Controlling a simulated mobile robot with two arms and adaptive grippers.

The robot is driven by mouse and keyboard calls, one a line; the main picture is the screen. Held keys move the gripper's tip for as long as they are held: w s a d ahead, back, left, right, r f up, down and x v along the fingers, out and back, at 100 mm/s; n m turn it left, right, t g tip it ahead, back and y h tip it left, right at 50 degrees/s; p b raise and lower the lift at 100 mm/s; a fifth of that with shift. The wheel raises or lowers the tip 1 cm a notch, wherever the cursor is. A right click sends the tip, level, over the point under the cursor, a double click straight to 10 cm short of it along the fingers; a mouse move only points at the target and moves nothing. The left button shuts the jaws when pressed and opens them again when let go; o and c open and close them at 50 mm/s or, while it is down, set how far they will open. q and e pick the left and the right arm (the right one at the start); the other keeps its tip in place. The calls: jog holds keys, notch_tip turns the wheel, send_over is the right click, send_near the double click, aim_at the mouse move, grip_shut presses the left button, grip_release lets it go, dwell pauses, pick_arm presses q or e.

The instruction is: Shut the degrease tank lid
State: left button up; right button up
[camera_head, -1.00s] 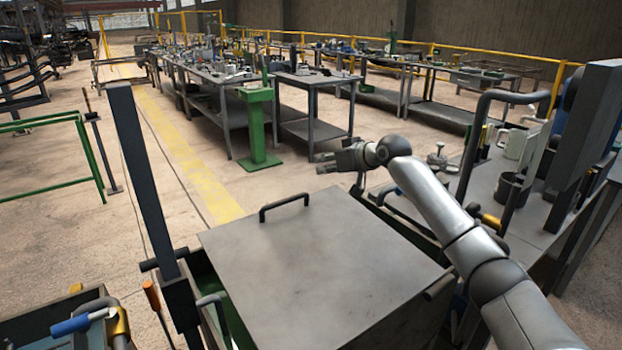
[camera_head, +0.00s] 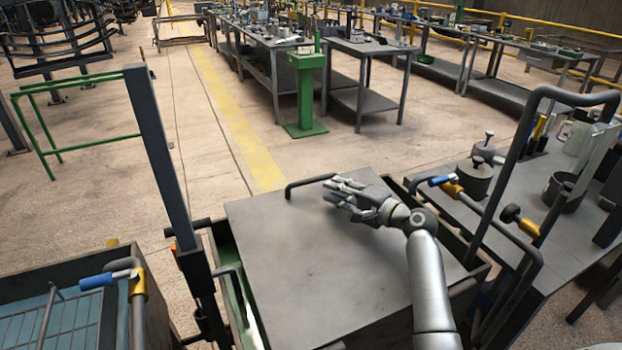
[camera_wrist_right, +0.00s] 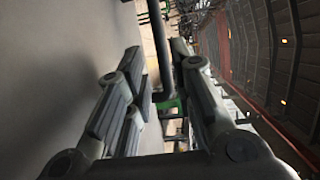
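The degrease tank lid (camera_head: 310,260) is a flat grey plate over the green-sided tank (camera_head: 238,288) in the head view. The tank's green inside shows along the lid's left edge, so the lid does not look flush there. A dark bar handle (camera_head: 308,182) stands at the lid's far edge. My right gripper (camera_head: 338,193) is above the lid, just right of the handle. In the right wrist view its fingers (camera_wrist_right: 155,75) are spread, with the handle bar (camera_wrist_right: 161,45) showing between them; contact cannot be told. My left gripper is not in view.
A dark post (camera_head: 160,155) stands left of the tank. A tank with a wire basket (camera_head: 60,320) is at lower left. A grey bench (camera_head: 535,205) with pots and bent bars is at right. A green pedestal (camera_head: 305,90) stands on open floor beyond.

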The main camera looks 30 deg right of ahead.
aim_at(315, 181)
jog(key=x, duration=0.8)
jog(key=shift+w+a+p, duration=0.15)
jog(key=shift+w+p, duration=0.1)
jog(key=shift+p, duration=0.15)
jog(key=shift+c, duration=0.2)
grip_shut()
